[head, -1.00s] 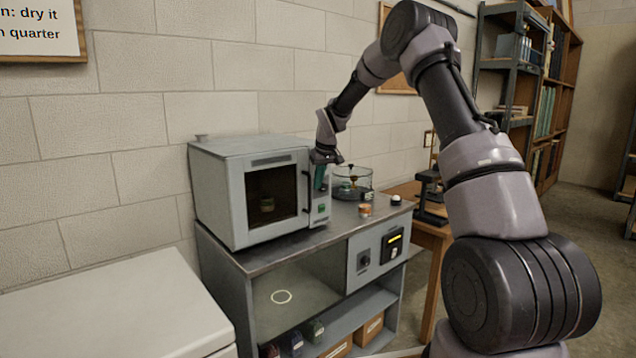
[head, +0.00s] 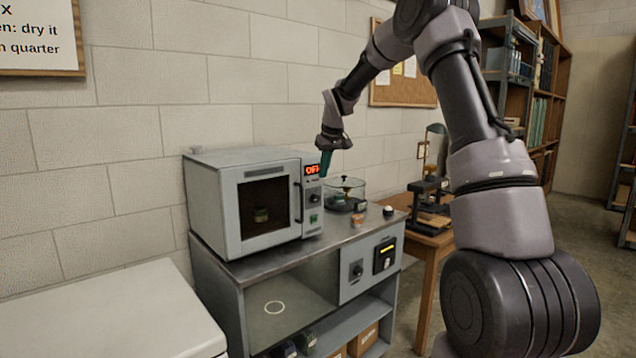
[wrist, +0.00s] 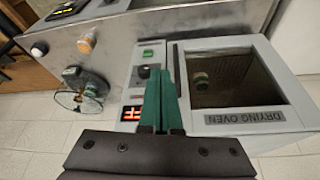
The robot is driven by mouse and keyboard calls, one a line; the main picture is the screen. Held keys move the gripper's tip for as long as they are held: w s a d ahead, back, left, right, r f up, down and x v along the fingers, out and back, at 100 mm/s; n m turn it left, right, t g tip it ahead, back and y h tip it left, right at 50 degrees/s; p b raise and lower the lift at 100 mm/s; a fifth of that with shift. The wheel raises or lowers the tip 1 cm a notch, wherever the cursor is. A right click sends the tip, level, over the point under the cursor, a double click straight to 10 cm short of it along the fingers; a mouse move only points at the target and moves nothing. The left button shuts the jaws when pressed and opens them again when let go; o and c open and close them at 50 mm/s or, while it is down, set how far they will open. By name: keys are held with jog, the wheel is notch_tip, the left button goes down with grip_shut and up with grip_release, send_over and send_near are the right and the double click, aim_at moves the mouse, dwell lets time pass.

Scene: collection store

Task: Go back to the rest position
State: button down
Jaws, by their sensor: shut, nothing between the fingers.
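My gripper (head: 325,164) is shut and empty, raised in front of the upper right part of the drying oven (head: 215,205) in the head view. In the wrist view its green fingers (wrist: 162,98) lie together over the oven's control panel. The oven door is closed, and a small jar (head: 261,214) shows dimly through its window. The red display (head: 312,169) on the panel is lit and seems to read OFF. A green switch (wrist: 148,54) shows in the wrist view.
Right of the oven on the cabinet (head: 345,243) stand a glass vessel (head: 345,193), a small orange-topped jar (head: 357,220) and a white-topped knob (head: 388,211). A wooden table (head: 430,240) with a microscope-like device is further right. The wall above the oven is clear.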

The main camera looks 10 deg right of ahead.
jog(key=s+d+r+m+t, duration=0.1)
jog(key=s+r+m, duration=0.1)
jog(key=s+r, duration=0.65)
jog(key=s+d+r+m, duration=0.15)
jog(key=s+r, duration=0.35)
jog(key=s, duration=0.7)
jog(key=s+d+f+m+t, duration=0.1)
jog(key=s+m, duration=0.3)
jog(key=s, duration=1.8)
jog(key=shift+d+f+t+y, duration=0.4)
jog(key=shift+d+t, duration=0.1)
jog(key=shift+d, duration=0.15)
jog(key=shift+s, duration=0.1)
